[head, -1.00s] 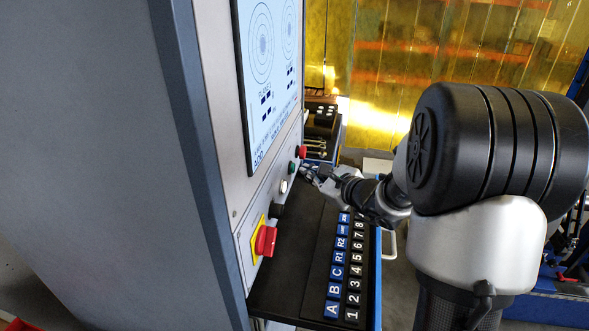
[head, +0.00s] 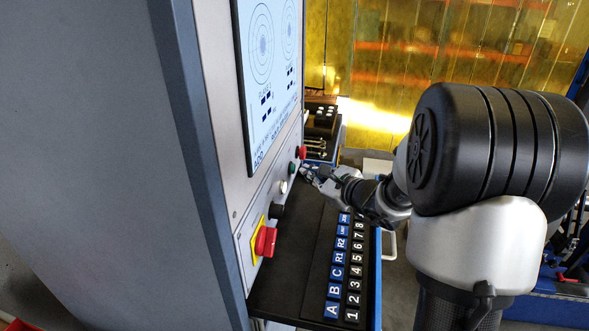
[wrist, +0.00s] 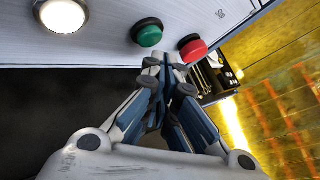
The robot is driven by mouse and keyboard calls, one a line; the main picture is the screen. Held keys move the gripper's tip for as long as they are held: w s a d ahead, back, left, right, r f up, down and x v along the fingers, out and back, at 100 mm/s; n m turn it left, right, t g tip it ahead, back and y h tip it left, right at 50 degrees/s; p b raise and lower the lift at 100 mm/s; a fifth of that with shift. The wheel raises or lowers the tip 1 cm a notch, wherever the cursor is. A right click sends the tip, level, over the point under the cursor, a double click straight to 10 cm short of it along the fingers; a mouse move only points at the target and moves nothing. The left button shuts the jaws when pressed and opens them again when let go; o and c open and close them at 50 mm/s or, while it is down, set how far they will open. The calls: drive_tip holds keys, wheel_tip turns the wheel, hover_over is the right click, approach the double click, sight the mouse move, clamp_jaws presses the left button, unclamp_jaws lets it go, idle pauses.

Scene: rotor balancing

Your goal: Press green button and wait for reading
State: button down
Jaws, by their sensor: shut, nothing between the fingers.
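The green button (wrist: 150,36) sits on the grey panel between a white button and a red button in the wrist view. It also shows small in the head view (head: 292,167). My gripper (wrist: 169,75) is shut and empty, its tips just below the green and red buttons in the wrist view. A small gap shows between the tips and the green button in that picture; I cannot tell the depth. In the head view my gripper (head: 310,172) is beside the panel. The screen (head: 265,75) shows round plots and figures, seen at a steep angle.
A white lit button (wrist: 63,15) and a red button (wrist: 191,47) flank the green one. A red switch on yellow (head: 265,241) is nearer on the panel. A black keypad shelf (head: 290,275) lies below. Yellow curtains (head: 400,70) hang behind.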

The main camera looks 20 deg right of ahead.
drive_tip(key=shift+w+a, duration=0.1)
drive_tip(key=shift+a, duration=0.05)
drive_tip(key=shift+w+a+b, duration=0.15)
drive_tip(key=shift+a+b, duration=0.05)
drive_tip(key=shift+b, duration=0.25)
